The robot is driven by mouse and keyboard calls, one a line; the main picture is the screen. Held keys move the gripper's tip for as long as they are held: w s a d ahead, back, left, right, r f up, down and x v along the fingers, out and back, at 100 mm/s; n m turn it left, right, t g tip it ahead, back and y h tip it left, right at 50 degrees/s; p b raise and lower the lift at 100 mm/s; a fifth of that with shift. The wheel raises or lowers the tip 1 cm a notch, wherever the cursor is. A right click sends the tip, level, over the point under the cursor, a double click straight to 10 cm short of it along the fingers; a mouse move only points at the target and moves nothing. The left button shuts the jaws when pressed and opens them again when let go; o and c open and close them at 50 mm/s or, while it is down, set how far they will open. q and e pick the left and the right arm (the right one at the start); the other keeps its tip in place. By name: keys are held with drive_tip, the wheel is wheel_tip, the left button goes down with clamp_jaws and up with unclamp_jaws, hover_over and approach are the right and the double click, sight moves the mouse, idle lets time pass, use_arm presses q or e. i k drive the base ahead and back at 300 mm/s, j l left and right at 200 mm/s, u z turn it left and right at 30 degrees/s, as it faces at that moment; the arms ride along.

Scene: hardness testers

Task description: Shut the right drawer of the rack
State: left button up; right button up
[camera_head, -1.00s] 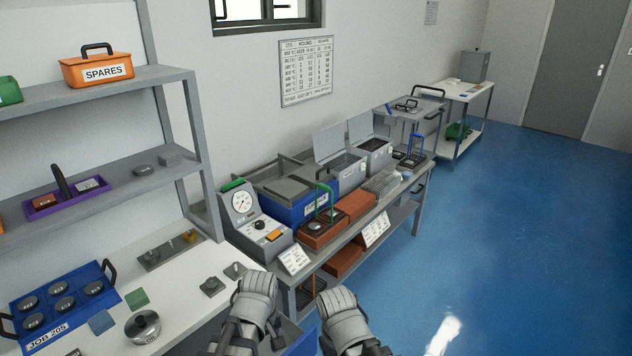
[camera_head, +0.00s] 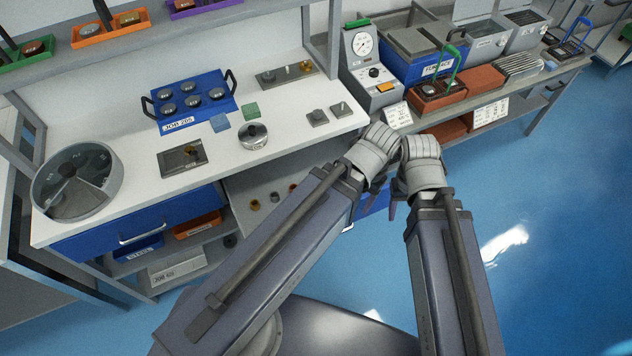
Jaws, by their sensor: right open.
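The right drawer (camera_head: 262,180) of the white-topped rack (camera_head: 310,142) appears pulled out, its grey inside holding several small brass, dark and red pieces. A bit of its blue front (camera_head: 374,203) shows between my arms, with part of a handle low by my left forearm; the rest is hidden. My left gripper (camera_head: 371,152) is beside the drawer's right end, its fingers hidden by its wrist. My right gripper (camera_head: 423,165) is just right of it, open, its fingers mostly hidden. I cannot tell whether either touches the drawer.
The left blue drawer (camera_head: 140,226) looks shut. On the top stand a blue job tray (camera_head: 193,115), a round grey carousel (camera_head: 76,182) and a lidded pot (camera_head: 253,136). A bench with a dial gauge (camera_head: 362,45) stands to the right. Blue floor (camera_head: 540,215) is free at right.

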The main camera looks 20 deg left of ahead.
sight(257, 182)
drive_tip(key=u, duration=0.75)
